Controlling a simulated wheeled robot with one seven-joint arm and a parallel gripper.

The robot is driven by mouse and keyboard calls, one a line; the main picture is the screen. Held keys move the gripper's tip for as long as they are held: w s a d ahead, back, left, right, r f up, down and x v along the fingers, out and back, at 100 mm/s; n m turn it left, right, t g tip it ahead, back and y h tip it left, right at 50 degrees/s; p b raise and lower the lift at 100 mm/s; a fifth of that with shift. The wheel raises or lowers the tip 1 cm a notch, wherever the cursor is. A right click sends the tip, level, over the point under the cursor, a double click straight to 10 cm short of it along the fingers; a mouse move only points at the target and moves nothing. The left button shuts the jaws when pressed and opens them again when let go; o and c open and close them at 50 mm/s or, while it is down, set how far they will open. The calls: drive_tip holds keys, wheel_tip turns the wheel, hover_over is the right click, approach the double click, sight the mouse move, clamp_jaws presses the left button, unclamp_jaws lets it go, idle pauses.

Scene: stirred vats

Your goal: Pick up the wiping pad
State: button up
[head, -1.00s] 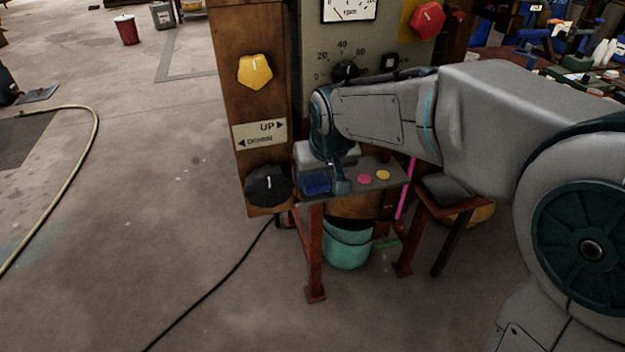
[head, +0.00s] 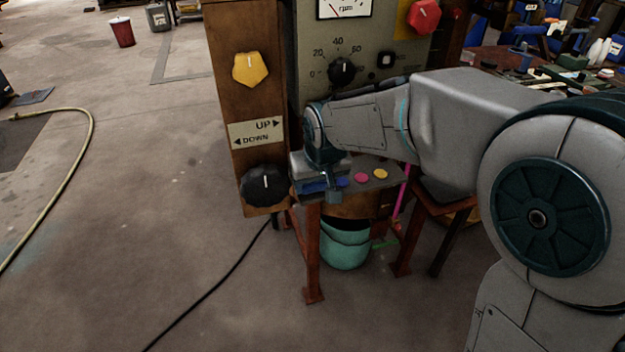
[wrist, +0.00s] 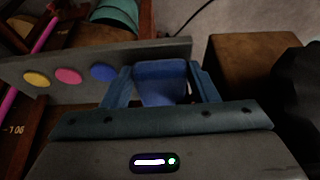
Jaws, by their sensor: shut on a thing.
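The wiping pad (wrist: 160,82) is a blue block between the two fingers of my gripper (wrist: 160,88) in the wrist view. The fingers are shut on it, one at each side. In the head view my gripper (head: 322,187) is at the left end of a small grey shelf (head: 376,186). Only a little of the blue pad (head: 312,186) shows there, partly hidden by the gripper. I cannot tell whether the pad still touches the shelf.
Blue (head: 342,180), pink (head: 361,178) and yellow (head: 380,174) discs lie on the shelf. A teal bucket (head: 345,245) stands below. A wooden post with a black knob (head: 265,185) is close on the left. Open floor lies left, with a black cable.

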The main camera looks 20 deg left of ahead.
drive_tip(key=shift+s+d, duration=0.3)
drive_tip(key=shift+s, duration=0.2)
drive_tip(key=s+d+b, duration=0.2)
drive_tip(key=s+d, duration=0.7)
drive_tip(key=s, duration=0.5)
drive_tip(key=w+d+f+m+h, duration=0.1)
drive_tip(key=w+d+f+m, duration=0.2)
drive_tip(key=w+d+f, duration=0.55)
drive_tip(key=w+d+f+m+h, duration=0.1)
drive_tip(key=w+d+f+m, duration=0.2)
drive_tip(key=w+d+f, duration=0.6)
wheel_tip(320, 180, up, 13)
drive_tip(key=d+p, duration=0.1)
drive_tip(key=p, duration=1.8)
drive_tip(key=shift+d+f+t+p, duration=0.15)
drive_tip(key=shift+d+t+p, duration=0.15)
drive_tip(key=shift+d+p, duration=0.1)
drive_tip(key=shift+w, duration=0.1)
